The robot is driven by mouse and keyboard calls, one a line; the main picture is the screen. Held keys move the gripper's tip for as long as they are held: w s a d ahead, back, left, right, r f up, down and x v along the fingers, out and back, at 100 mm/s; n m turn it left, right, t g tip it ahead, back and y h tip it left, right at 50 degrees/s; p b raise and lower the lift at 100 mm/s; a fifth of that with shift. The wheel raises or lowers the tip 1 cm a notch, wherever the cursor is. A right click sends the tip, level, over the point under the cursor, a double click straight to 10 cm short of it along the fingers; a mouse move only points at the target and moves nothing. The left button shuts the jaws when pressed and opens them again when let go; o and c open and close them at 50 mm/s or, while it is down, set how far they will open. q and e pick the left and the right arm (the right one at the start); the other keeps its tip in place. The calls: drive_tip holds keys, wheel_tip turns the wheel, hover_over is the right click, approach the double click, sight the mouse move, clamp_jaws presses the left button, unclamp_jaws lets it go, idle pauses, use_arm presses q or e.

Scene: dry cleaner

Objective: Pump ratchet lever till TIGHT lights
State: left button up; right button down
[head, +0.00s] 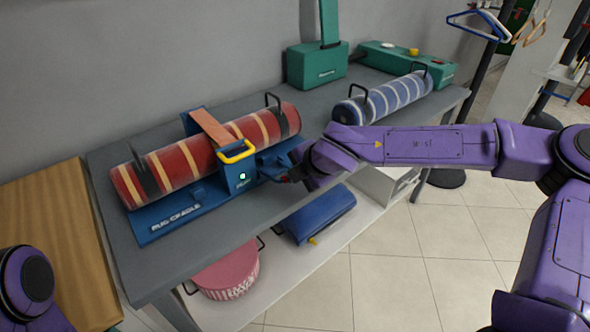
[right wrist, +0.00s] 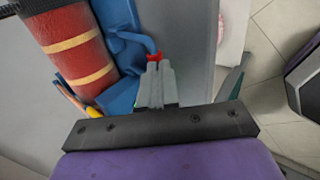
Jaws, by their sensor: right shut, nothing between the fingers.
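A red roll with yellow stripes (head: 180,168) lies in the blue rug cradle (head: 150,233) on the table. An orange strap (head: 212,128) crosses the roll to a blue ratchet housing (head: 236,180) with a yellow handle (head: 237,152). A small light (head: 242,176) on the housing glows green; its label is too small to read. My right gripper (head: 286,178) is at the housing's right side. In the right wrist view its fingers (right wrist: 158,70) are shut and empty, right at the red tip (right wrist: 153,57) of a blue lever (right wrist: 135,38); I cannot tell if they touch. My left gripper is out of view.
A blue striped roll (head: 385,98) and green machines (head: 318,66) stand farther back on the grey table (head: 115,180). A pink round bundle (head: 226,276) and a blue case (head: 318,215) sit on the lower shelf.

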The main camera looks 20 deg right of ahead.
drive_tip(key=shift+r, duration=0.25)
drive_tip(key=shift+s+r+p, duration=0.1)
drive_tip(key=shift+r+p, duration=0.3)
drive_tip(key=w+r+p+v, duration=0.2)
drive_tip(key=v, duration=1.1)
drive_tip(key=shift+a, duration=0.35)
drive_tip(key=shift+w+f, duration=0.1)
drive_tip(key=shift+w, duration=0.1)
